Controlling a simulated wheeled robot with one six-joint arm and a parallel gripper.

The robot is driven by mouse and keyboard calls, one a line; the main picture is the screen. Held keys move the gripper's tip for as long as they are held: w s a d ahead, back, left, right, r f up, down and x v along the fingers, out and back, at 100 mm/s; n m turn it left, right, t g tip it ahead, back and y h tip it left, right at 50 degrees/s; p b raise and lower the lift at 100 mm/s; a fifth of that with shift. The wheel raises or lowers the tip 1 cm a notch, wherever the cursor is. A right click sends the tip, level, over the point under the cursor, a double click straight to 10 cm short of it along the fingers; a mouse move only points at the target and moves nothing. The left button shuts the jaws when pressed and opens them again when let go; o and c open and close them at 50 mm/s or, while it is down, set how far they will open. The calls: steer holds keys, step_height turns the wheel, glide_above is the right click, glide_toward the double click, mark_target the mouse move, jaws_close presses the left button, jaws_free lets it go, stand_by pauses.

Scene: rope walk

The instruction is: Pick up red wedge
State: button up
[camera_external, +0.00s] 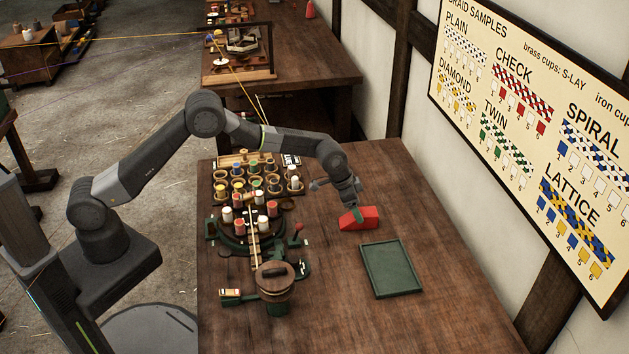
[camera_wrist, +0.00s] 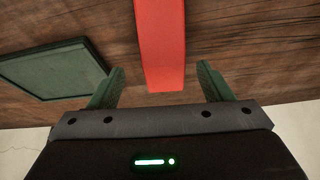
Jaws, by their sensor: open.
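The red wedge (camera_external: 362,220) lies on the wooden table, to the right of the bobbin stand. My gripper (camera_external: 355,209) is just above its left part in the external view. In the wrist view the red wedge (camera_wrist: 161,45) runs down from the top edge to between the two green fingers. My gripper (camera_wrist: 158,82) is open there, with a gap on each side of the wedge. No touch shows in the wrist view. The fingertips are partly hidden by the wrist in the external view.
A green tray (camera_external: 391,268) lies in front of the wedge; it also shows at left in the wrist view (camera_wrist: 45,72). A braiding stand with several bobbins (camera_external: 252,225) is to the left. The table (camera_external: 335,310) is bare at the front. A wall with a sample board (camera_external: 530,120) is at right.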

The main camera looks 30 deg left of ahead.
mark_target(347, 221)
steer(key=shift+a+p+x, duration=0.2)
steer(key=shift+p+x, duration=0.15)
steer(key=shift+x, duration=0.85)
steer(key=shift+a+p+x, duration=0.2)
steer(key=shift+p+x, duration=0.1)
steer(key=shift+x, duration=0.85)
steer(key=shift+f, duration=0.15)
steer(key=c, duration=1.2)
steer(key=shift+o, duration=0.2)
